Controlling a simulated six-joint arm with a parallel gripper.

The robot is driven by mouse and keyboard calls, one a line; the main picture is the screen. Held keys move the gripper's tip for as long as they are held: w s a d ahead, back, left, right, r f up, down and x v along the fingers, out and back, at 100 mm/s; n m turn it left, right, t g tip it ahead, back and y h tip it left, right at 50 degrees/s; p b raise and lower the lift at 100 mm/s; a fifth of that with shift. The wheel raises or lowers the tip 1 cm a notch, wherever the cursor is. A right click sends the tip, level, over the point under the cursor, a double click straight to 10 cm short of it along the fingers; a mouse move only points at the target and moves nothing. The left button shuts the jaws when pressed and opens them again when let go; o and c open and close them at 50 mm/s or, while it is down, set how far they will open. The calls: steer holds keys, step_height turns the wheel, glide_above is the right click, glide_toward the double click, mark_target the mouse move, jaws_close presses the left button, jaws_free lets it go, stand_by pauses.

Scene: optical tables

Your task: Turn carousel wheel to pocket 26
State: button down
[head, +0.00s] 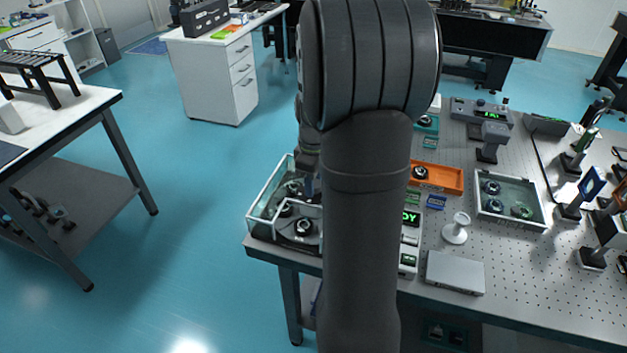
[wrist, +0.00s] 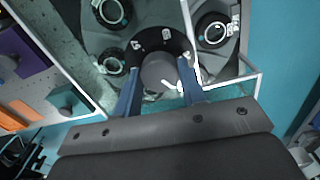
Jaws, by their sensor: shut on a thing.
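The carousel wheel (wrist: 145,17) is a grey disc with black ring-shaped optics in its pockets, inside a clear-walled case. In the head view the case (head: 262,232) stands at the table's left corner, partly hidden by my arm. My gripper (wrist: 160,88) reaches into the case. Its two blue fingers are shut on the round grey hub knob (wrist: 158,70) at the wheel's centre. In the head view my gripper (head: 312,188) shows only as a small part beside my arm. Small white marks sit around the hub, but pocket numbers are too small to read.
A green-lit display (head: 410,217) reading "DY" shows beside my arm, its left part hidden. An orange tray (head: 447,180), a clear-lidded box (head: 510,222) and a white pedestal (head: 455,232) stand to the right. The case walls (wrist: 255,85) stand close around my gripper.

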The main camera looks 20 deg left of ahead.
steer(key=shift+n, duration=3.2)
steer(key=shift+r+n, duration=0.1)
steer(key=shift+n, duration=2.8)
steer(key=c, duration=0.9)
jaws_free()
step_height(320, 180, up, 17)
steer(key=shift+r, duration=0.15)
